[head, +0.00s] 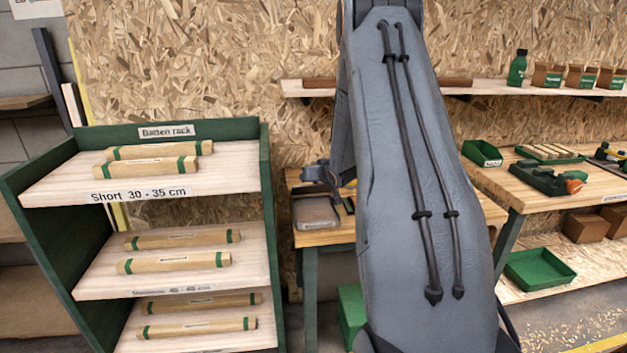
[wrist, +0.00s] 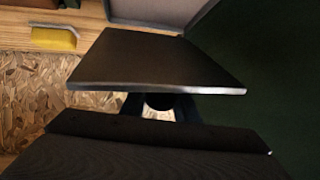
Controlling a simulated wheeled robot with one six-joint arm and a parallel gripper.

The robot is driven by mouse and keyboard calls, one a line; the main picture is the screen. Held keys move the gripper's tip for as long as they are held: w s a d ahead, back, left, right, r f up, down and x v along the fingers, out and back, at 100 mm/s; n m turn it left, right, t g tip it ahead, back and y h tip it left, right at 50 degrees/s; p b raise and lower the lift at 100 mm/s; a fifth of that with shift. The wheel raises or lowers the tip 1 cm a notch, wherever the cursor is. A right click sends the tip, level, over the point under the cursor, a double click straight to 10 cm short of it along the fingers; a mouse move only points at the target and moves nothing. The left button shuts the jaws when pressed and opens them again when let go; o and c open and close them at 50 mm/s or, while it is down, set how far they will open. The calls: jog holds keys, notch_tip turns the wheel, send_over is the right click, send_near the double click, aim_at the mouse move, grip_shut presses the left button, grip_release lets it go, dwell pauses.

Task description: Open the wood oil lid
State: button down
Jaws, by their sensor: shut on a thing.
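My gripper (wrist: 158,112) shows in the wrist view as two wide dark plates, one above the other, with a narrow gap between them. It is shut on a small dark thing (wrist: 158,101), mostly hidden by the plates; I cannot tell whether it is the wood oil lid. A dark green surface (wrist: 285,85) fills the right side of that view. In the head view my arm hides much of the bench, and I cannot make out the gripper's hold there. A green bottle (head: 517,68) stands upright on the wall shelf; its label is too small to read.
A batten rack (head: 265,190) with wrapped battens stands at the left. A small wooden bench (head: 320,238) is partly behind my arm. At the right are a workbench (head: 500,190) with trays and tools, and a green tray (head: 540,268) below. A yellow thing (wrist: 54,39) shows in the wrist view.

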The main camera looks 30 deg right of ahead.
jog(key=shift+w+d+r, duration=0.2)
jog(key=shift+w, duration=0.25)
jog(key=shift+w+d+r, duration=0.15)
jog(key=shift+w, duration=0.3)
jog(key=shift+f, duration=0.1)
jog(key=c, duration=1.5)
grip_release()
jog(key=shift+w+d+f, duration=0.1)
jog(key=shift+o, duration=0.6)
jog(key=shift+r, duration=0.2)
jog(key=shift+b+v, duration=0.75)
jog(key=shift+v, duration=3.15)
